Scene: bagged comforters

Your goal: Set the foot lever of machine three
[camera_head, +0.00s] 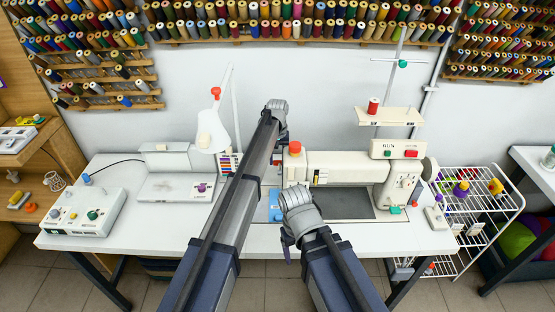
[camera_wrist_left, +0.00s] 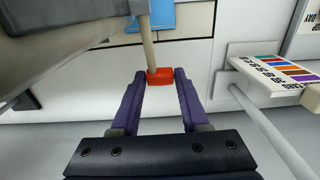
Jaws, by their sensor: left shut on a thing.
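A cream sewing machine (camera_head: 345,166) stands on the white table. In the left wrist view a pale lever (camera_wrist_left: 149,45) ends in a red tip (camera_wrist_left: 159,76). My left gripper (camera_wrist_left: 160,78) has its purple fingers shut on this red tip from both sides. In the head view my left arm reaches over the table to the machine's left end, and its wrist (camera_head: 277,108) hangs behind it. The lever is not clear in that view.
A colour card (camera_head: 228,164) stands left of the machine and shows in the wrist view (camera_wrist_left: 280,70). A blue plate (camera_head: 275,206) lies by the machine's left end. A control box (camera_head: 83,213) is at the left. A wire rack (camera_head: 478,215) stands right.

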